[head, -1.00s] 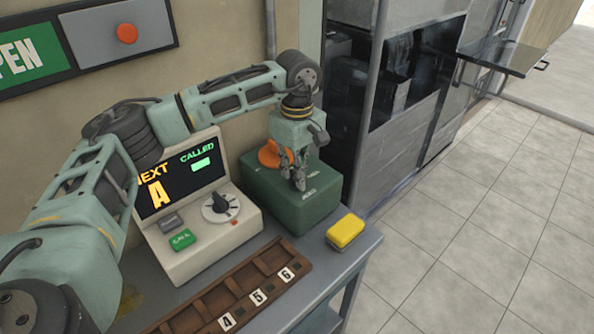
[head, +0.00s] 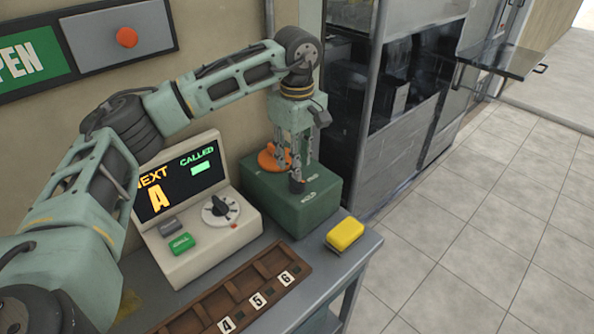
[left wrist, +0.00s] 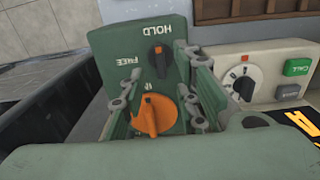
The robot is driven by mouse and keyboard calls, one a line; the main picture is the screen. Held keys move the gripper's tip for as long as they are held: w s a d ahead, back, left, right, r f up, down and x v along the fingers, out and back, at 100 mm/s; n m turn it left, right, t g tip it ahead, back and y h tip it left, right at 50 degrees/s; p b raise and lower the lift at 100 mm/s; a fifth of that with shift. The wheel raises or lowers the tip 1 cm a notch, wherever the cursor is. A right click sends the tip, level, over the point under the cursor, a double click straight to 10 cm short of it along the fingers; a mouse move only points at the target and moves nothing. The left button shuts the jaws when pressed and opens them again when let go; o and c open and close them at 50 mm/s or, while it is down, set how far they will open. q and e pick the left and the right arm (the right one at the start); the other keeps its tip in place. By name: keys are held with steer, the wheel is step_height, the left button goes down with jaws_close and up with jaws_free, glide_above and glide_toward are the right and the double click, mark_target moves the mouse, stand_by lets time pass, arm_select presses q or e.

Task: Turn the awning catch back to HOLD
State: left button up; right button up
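The awning catch is a small black knob (head: 297,187) on top of a green box (head: 318,208). In the left wrist view the knob (left wrist: 159,61) has an orange mark on its upper edge. The words HOLD and FREE are printed beside it, HOLD above and FREE to its left. An orange dial (head: 273,157) sits behind the knob on the same box; it also shows between my fingers in the left wrist view (left wrist: 155,115). My left gripper (head: 296,160) is open and empty, pointing down above the knob, its fingers apart. My right gripper is not in view.
A console (head: 193,240) with a screen, a dial and a green CALL button stands left of the box. A wooden tray (head: 250,310) with number tiles lies in front. A yellow block (head: 345,232) is at the table's right edge. Tiled floor lies right.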

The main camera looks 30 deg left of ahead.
arm_select(q)
step_height(320, 180, up, 7)
stand_by(0.3)
stand_by(0.5)
